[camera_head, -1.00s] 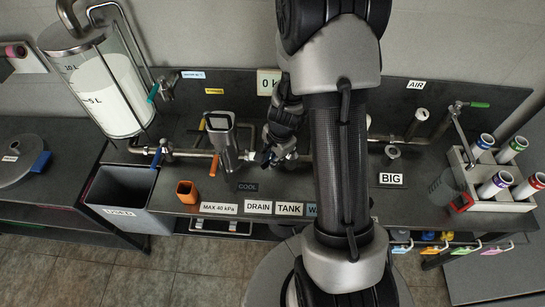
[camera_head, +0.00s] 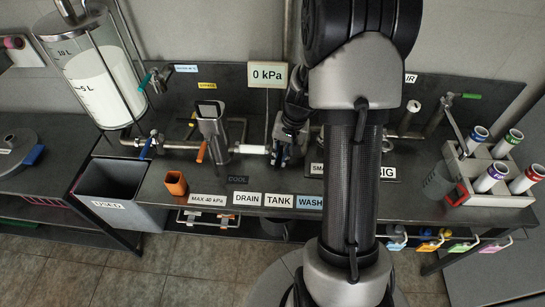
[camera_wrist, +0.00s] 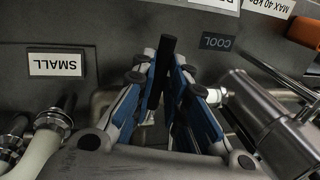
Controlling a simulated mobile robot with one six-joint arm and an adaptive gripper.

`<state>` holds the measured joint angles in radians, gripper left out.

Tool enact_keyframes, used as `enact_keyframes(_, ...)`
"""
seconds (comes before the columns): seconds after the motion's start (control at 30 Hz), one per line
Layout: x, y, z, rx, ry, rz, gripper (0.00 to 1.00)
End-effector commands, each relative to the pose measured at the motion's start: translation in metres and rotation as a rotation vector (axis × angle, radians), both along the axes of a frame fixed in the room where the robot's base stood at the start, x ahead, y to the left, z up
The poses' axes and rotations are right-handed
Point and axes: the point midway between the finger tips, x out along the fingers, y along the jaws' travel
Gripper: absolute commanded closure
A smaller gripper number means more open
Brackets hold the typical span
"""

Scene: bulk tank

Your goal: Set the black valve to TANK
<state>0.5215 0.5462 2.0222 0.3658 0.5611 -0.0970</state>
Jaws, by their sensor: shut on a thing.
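The black valve handle (camera_wrist: 160,72) shows in the wrist view as a dark bar between the blue pads of my gripper (camera_wrist: 167,85). My gripper is shut on it, and the bar's free end points to the front edge of the bench. In the head view my gripper (camera_head: 284,157) is over the pipe, behind the TANK label (camera_head: 279,200). The DRAIN label (camera_head: 247,199) is left of TANK and the WASH label (camera_head: 310,202) is right of it. The valve body is mostly hidden by my gripper, so the exact handle angle is hard to tell.
A steel cylinder with an orange handle (camera_head: 213,135) stands close left of my gripper. The SMALL label (camera_wrist: 56,64) and hose fittings (camera_wrist: 45,130) are on the other side. A 0 kPa display (camera_head: 267,75) is behind. A tank (camera_head: 100,80) stands far left.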

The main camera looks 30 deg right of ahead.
Motion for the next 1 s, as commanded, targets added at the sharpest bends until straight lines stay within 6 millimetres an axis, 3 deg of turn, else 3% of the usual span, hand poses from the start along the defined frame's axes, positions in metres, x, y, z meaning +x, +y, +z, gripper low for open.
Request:
enact_keyframes(0.73, -0.0064, -0.0111, 0.0003, 0.001, 0.001, 0.079, 1.0)
enact_keyframes(0.77, -0.0064, -0.0111, 0.0002, 0.0, 0.001, 0.079, 0.85)
enact_keyframes(1.0, -0.0063, -0.0111, 0.0002, 0.001, 0.001, 0.078, 0.69)
